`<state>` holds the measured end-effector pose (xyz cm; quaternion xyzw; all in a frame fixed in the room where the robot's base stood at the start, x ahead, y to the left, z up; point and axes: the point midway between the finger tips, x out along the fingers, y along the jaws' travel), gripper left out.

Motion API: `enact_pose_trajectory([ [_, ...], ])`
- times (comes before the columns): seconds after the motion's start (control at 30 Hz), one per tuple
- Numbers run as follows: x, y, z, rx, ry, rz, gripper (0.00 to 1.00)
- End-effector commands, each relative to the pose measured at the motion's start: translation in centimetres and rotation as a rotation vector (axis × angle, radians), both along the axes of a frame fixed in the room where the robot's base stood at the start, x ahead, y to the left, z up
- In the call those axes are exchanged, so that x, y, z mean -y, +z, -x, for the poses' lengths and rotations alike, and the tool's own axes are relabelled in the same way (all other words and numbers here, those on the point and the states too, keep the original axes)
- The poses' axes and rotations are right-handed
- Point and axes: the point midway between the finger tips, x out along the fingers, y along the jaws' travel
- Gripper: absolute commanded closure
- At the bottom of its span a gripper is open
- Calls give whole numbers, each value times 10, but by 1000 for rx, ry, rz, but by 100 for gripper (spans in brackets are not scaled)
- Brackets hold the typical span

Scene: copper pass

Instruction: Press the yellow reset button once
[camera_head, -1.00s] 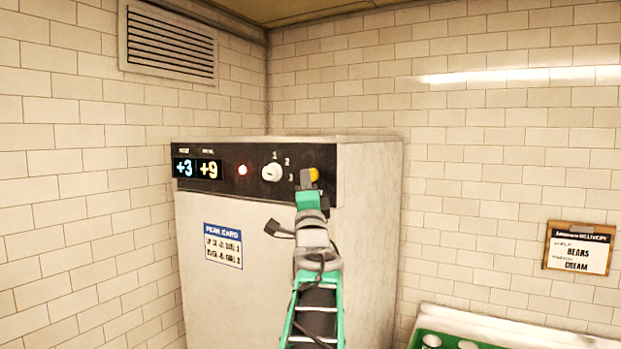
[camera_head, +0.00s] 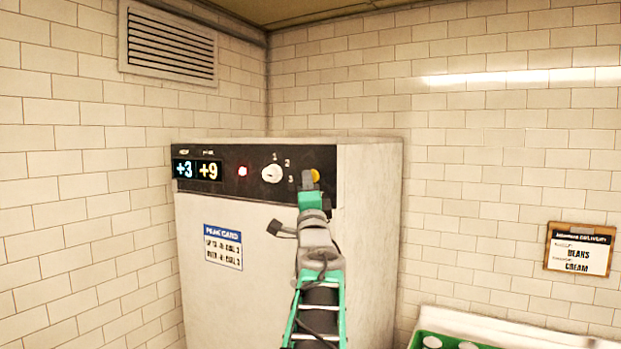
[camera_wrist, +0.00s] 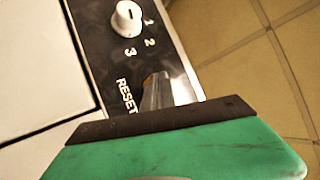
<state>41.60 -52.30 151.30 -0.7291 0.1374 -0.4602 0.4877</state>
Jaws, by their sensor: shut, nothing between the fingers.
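The yellow reset button (camera_head: 315,175) sits at the right end of the black panel on a white cabinet, partly hidden behind my gripper. My gripper (camera_head: 307,177) is shut and empty, its tips at the button in the head view. In the wrist view, the shut fingertips (camera_wrist: 157,88) overlap the button (camera_wrist: 150,79), beside the word RESET. Only an orange-yellow sliver of the button shows there. I cannot tell whether the tips touch it or whether it is pressed in.
A card (camera_head: 223,246) is on the cabinet front.

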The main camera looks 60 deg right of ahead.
Motion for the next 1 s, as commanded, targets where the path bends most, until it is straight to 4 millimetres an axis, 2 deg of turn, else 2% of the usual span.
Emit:
enact_pose_trajectory([
  [0.57, 3, -1, 0, -1, -1, -1, 100],
  [1.0, -15, -1, 2, 0, -1, -1, 100],
])
